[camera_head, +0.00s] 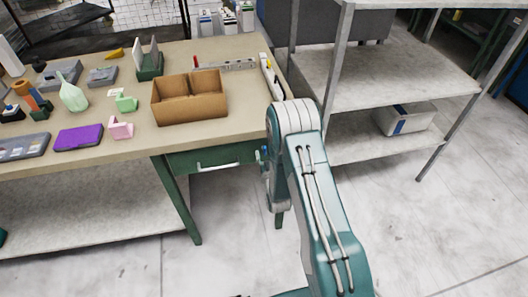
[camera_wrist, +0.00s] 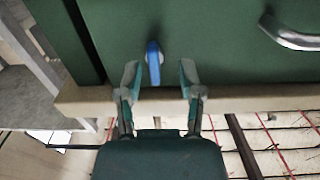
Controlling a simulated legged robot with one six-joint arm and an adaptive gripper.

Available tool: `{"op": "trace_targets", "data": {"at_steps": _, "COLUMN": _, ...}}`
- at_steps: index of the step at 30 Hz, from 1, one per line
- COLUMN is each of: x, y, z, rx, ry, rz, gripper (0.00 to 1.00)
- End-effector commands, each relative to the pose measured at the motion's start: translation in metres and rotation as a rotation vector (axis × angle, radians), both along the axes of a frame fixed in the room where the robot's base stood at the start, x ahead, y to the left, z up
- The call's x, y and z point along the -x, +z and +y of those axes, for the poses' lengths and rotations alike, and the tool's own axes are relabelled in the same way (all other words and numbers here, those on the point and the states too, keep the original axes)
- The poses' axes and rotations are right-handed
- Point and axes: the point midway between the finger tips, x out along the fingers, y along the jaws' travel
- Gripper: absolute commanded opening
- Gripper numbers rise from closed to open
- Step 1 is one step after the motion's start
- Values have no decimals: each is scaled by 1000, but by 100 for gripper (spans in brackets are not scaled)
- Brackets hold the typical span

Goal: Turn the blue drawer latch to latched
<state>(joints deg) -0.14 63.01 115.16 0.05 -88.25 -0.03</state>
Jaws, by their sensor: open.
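The blue drawer latch (camera_wrist: 153,62) sits on the front of the green drawer (camera_wrist: 215,45) in the wrist view. Its short lever stands nearly upright in that picture. My gripper (camera_wrist: 158,72) is open, with one fingertip on each side of the latch and a visible gap to both. I cannot tell how deep the fingertips reach along the lever. In the head view, the green drawer (camera_head: 190,160) is under the table's right end and looks closed. A small blue bit of the latch (camera_head: 258,156) shows beside my arm, which hides most of my gripper.
The drawer's metal handle (camera_wrist: 290,35) is to the right of the latch in the wrist view. The table (camera_head: 226,133) carries a cardboard box (camera_head: 190,98) and several small items. A grey shelf rack (camera_head: 375,80) stands close on the right. The floor below is free.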

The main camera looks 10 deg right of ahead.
Motion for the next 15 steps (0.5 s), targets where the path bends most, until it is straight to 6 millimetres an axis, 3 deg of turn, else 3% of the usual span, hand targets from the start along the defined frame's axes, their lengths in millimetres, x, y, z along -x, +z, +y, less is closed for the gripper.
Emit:
{"op": "trace_targets", "data": {"at_steps": 4, "x": -11, "y": 0, "z": -2, "rx": -1, "ry": -2, "rz": 0, "gripper": 49}}
{"op": "trace_targets", "data": {"at_steps": 12, "x": -13, "y": 0, "z": -2, "rx": -1, "ry": -2, "rz": 1, "gripper": 49}}
{"op": "trace_targets", "data": {"at_steps": 14, "x": -13, "y": 0, "z": -1, "rx": -1, "ry": -1, "rz": 1, "gripper": 26}}
{"op": "trace_targets", "data": {"at_steps": 15, "x": -13, "y": 0, "z": -1, "rx": 0, "ry": -1, "rz": 1, "gripper": 8}}
